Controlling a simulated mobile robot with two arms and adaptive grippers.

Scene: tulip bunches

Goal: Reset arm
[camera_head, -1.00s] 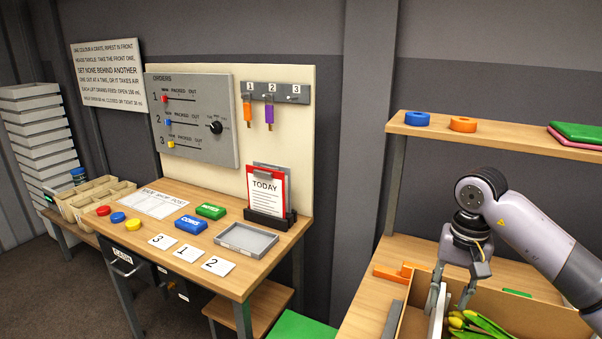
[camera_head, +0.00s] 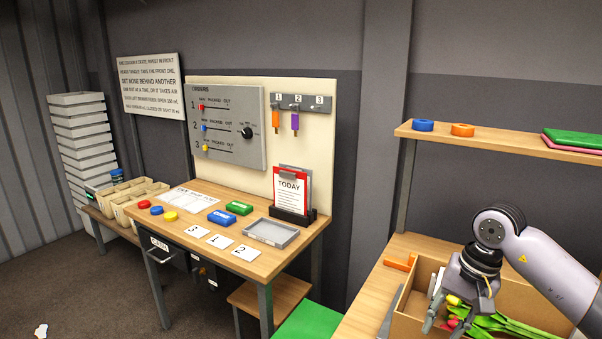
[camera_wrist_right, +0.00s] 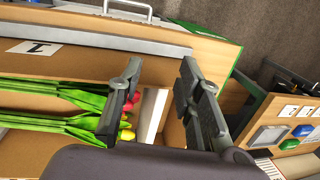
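My right gripper (camera_head: 447,318) is at the cardboard box (camera_head: 411,328) at the lower right of the head view. In the right wrist view its two fingers (camera_wrist_right: 160,82) stand apart with an empty gap between them, so it is open. Tulips (camera_head: 500,323) with green stems and red and yellow heads are in the box, beside and partly behind the fingers. In the right wrist view the tulips (camera_wrist_right: 50,92) lie left of the gripper, with their heads close to the left finger. My left gripper is in neither view.
A shelf (camera_head: 490,138) with a blue and an orange ring is above the box. An orange piece (camera_head: 399,262) lies on the bench beside it. A desk (camera_head: 262,262) with number cards, a grey tray (camera_head: 271,232) and an orders board (camera_head: 225,125) stands to the left.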

